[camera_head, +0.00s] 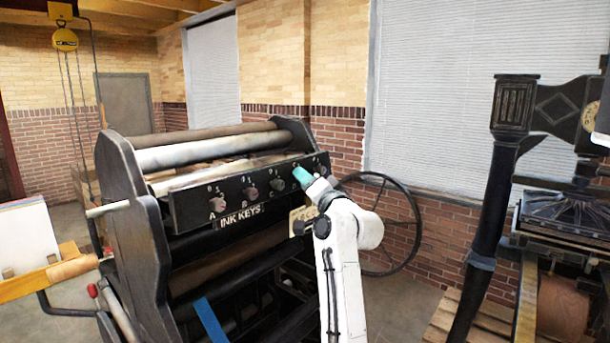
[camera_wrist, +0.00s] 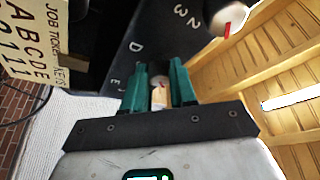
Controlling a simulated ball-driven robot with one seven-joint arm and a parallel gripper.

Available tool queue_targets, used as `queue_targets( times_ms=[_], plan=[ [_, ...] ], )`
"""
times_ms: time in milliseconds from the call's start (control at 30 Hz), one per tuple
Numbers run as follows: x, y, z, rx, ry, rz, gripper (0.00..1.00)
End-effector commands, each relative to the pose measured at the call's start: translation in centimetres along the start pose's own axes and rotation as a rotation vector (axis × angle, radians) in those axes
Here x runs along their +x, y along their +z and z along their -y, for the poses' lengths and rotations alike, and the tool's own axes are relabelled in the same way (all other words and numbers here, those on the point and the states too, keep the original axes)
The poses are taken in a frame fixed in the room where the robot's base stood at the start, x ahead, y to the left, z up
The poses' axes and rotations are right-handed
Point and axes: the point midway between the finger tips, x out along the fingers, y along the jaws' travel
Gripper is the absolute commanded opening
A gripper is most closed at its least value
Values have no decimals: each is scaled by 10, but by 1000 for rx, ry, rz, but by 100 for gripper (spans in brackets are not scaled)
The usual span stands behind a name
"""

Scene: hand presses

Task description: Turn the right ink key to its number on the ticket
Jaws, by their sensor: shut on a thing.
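The ink key panel (camera_head: 240,192) is a dark slanted bar on the press, with pale round keys and letters below them; the A key (camera_head: 217,203) is at its left. My gripper (camera_head: 303,176), with teal fingers, is at the right part of the panel. In the wrist view my gripper (camera_wrist: 158,88) is shut on an ink key (camera_wrist: 159,97), near the letters D and E. Its pointer and number are hidden. A neighbouring key (camera_wrist: 227,18) shows a red mark near 2 and 3. The job ticket (camera_wrist: 35,40) shows letters and partly cut-off digits.
A large spoked handwheel (camera_head: 378,222) stands just right of my arm. Another press (camera_head: 560,215) stands at the right. A wooden tray (camera_head: 45,280) with white sheets is at the left. Rollers (camera_head: 205,150) lie behind the panel.

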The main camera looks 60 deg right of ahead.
Motion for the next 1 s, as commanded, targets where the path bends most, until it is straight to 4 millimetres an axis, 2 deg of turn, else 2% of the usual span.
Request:
queue_targets(
  times_ms=[367, 400, 633, 867, 1000],
  plan=[
    [0, -1, -2, 4, 5, -1, 0],
    [0, -1, -2, 4, 5, -1, 27],
    [0, 0, -1, 4, 3, -1, 49],
    [0, 0, 0, 4, 2, 0, 51],
    [-7, 1, -2, 4, 3, 0, 51]
  ],
)
